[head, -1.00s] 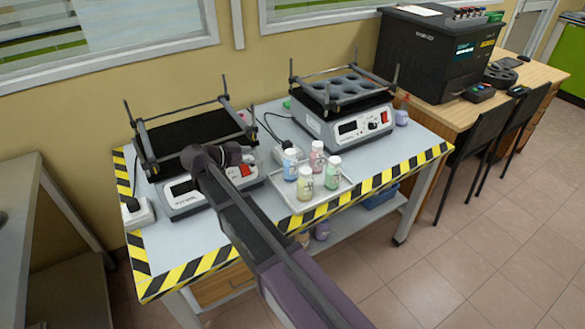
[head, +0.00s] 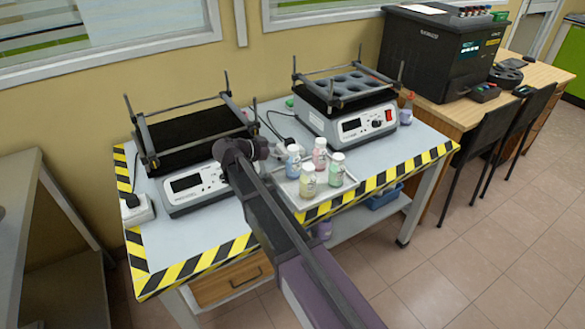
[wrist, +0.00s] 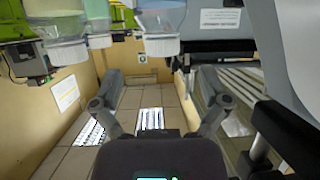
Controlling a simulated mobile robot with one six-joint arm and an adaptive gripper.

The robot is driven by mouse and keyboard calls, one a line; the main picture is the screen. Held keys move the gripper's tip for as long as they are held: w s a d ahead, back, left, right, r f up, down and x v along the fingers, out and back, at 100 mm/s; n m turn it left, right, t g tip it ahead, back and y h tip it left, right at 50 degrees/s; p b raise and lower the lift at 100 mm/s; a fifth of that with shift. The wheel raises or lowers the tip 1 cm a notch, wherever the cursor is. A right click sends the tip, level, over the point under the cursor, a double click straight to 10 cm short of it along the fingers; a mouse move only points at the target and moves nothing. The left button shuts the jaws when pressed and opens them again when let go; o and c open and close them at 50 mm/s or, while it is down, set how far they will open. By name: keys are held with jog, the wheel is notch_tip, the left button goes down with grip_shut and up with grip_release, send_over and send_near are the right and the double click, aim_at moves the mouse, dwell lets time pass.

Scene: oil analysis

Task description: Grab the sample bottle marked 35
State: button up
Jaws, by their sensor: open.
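Several small capped sample bottles stand upright on a tray (head: 285,188) in the head view: blue (head: 293,162), pink (head: 320,154), yellow (head: 308,182) and green (head: 336,170). Their numbers are too small to read, so I cannot tell which is marked 35. My gripper (head: 262,151) is just left of the tray, partly hidden by my arm. In the wrist view my gripper (wrist: 160,76) is open, with nothing between its fingers. That view appears upside down; a blue bottle (wrist: 160,20) and a pale yellowish bottle (wrist: 54,22) show at its top, apart from the fingers.
A shaker with a flat black top (head: 190,140) stands left of the tray. Another shaker with a holed rack (head: 345,88) stands behind it. The bench has a striped edge (head: 382,180). A black machine (head: 435,50) sits on the wooden desk at right.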

aim_at(289, 150)
jog(key=shift+w+d+f, duration=0.15)
jog(key=shift+w+d, duration=0.05)
jog(key=shift+d, duration=0.1)
jog(key=shift+b+x, duration=0.95)
jog(key=shift+x, duration=1.5)
grip_shut()
